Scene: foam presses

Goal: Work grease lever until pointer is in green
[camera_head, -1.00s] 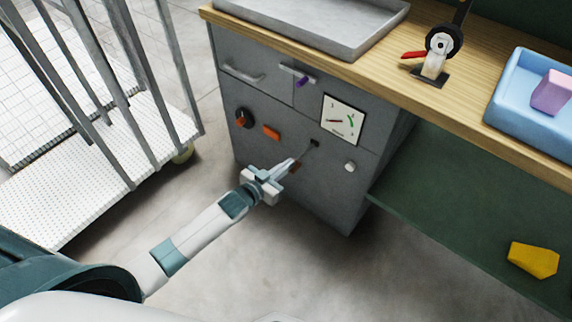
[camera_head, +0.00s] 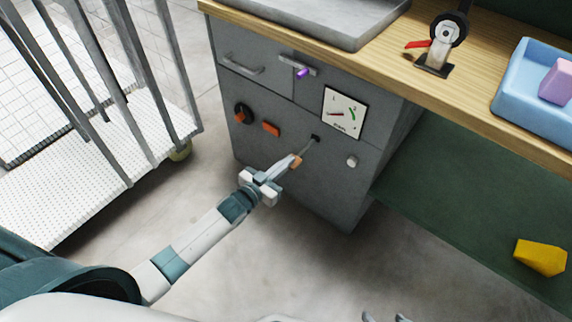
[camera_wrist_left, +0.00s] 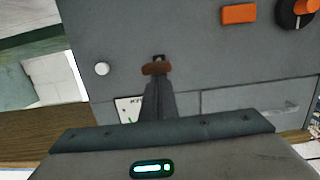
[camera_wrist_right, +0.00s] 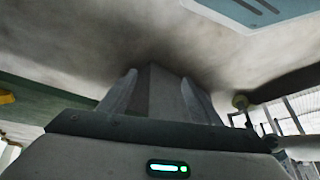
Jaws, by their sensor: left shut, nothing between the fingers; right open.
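The grease lever is a thin rod with an orange-brown grip (camera_head: 297,162), sticking out of a dark slot in the grey cabinet front. The grip also shows in the left wrist view (camera_wrist_left: 156,68). My left gripper (camera_head: 290,163) is shut and empty, its fingertips at the grip; I cannot tell whether they touch it. The white gauge (camera_head: 344,112) sits above the lever; its red pointer lies at the left, away from the green arc on the right. In the left wrist view the gauge (camera_wrist_left: 126,106) is partly hidden. My right gripper (camera_head: 385,317) is open at the bottom edge.
The cabinet (camera_head: 262,95) also carries a black knob (camera_head: 243,112), an orange switch (camera_head: 271,129), a white knob (camera_head: 351,161) and a purple-tipped handle (camera_head: 302,72). A barred cart (camera_head: 150,130) stands left. The floor before the cabinet is clear.

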